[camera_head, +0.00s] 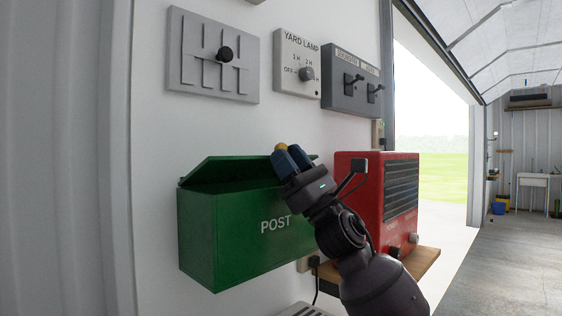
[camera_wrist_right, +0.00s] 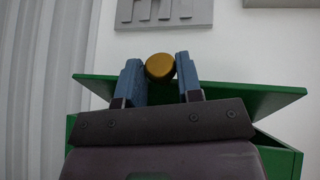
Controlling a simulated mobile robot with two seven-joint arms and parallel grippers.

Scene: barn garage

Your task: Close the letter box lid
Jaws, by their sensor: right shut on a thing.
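The green letter box (camera_head: 235,232) marked POST is mounted on the white wall. Its green lid (camera_head: 232,169) is raised partway, tilted, with a dark gap under it. A round yellow knob (camera_head: 281,147) shows at the lid's front, and also in the right wrist view (camera_wrist_right: 160,67). My right gripper (camera_head: 288,157) has its blue fingers shut on the knob, one finger on each side. In the right wrist view the lid (camera_wrist_right: 255,98) spreads behind the fingers. My left gripper is not in view.
A red heater-like unit (camera_head: 347,205) stands on a wooden shelf (camera_head: 422,262) close to the right of my arm. A grey gear-shift panel (camera_head: 212,55), the yard lamp switch (camera_head: 297,62) and a dark lever panel (camera_head: 351,80) hang above. Open floor lies right.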

